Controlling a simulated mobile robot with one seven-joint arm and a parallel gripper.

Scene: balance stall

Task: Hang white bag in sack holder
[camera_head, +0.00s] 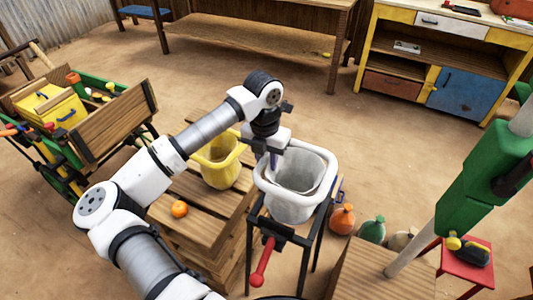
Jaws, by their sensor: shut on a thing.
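The white bag (292,207) is open at the top and sits in the ring of the sack holder (252,236), a dark metal stand with a red-handled lever (262,262). The bag's thick pale rim is spread around the top of the stand. My gripper (272,160) points down at the bag's back left rim and is shut on it. The fingertips are small and partly hidden by the wrist. I cannot tell whether the rim rests fully on the holder.
A yellow bucket-like bag (219,170) and an orange (179,208) are on the wooden crate table (205,205) at left. A wooden box (375,275) and green post (485,185) are at the right front.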

